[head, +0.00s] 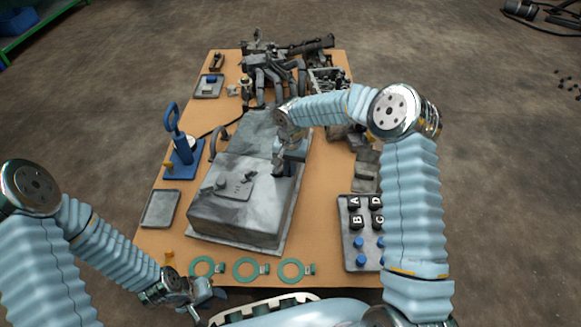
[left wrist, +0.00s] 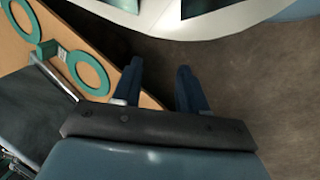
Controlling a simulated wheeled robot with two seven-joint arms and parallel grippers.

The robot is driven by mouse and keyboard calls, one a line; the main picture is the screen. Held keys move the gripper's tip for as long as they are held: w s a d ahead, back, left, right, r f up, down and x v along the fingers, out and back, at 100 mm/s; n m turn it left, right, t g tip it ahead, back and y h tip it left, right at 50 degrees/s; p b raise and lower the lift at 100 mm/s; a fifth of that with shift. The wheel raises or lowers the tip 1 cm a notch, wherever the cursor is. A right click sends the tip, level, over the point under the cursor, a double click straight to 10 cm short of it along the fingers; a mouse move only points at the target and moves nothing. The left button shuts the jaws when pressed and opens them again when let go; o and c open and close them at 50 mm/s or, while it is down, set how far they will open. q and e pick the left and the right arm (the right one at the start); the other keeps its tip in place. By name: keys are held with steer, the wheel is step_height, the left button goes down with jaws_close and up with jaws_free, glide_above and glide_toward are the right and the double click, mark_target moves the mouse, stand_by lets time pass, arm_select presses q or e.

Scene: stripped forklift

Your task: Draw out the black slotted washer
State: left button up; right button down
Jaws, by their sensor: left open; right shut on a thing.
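I cannot make out the black slotted washer clearly in either view. My right gripper (head: 280,165) reaches down onto the right side of the grey metal housing (head: 230,205), at its upper edge. It is shut on a small dark part there, mostly hidden by the fingers, and I cannot tell whether this is the washer. My left gripper (head: 202,303) is open and empty, low at the table's front edge. Its two parted fingers show in the left wrist view (left wrist: 158,85), with nothing between them and floor beyond.
Several teal rings with small tags (head: 250,269) lie along the table's front edge. A tray (head: 348,205) at right holds lettered black blocks and blue pieces. An empty tray (head: 159,208) and a blue press (head: 182,150) stand at left. Machine parts (head: 270,75) crowd the back.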

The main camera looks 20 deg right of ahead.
steer(key=shift+s+d, duration=0.1)
steer(key=shift+d, duration=0.05)
steer(key=shift+s+d, duration=0.4)
steer(key=shift+d, duration=0.35)
steer(key=shift+d, duration=0.15)
steer(key=shift+s+d, duration=0.35)
steer(key=shift+d, duration=0.2)
steer(key=shift+s+d+r, duration=0.1)
steer(key=shift+d, duration=0.1)
steer(key=shift+s+d, duration=0.2)
steer(key=shift+d, duration=0.2)
stand_by(0.5)
step_height(320, 180, up, 7)
steer(key=p, duration=0.4)
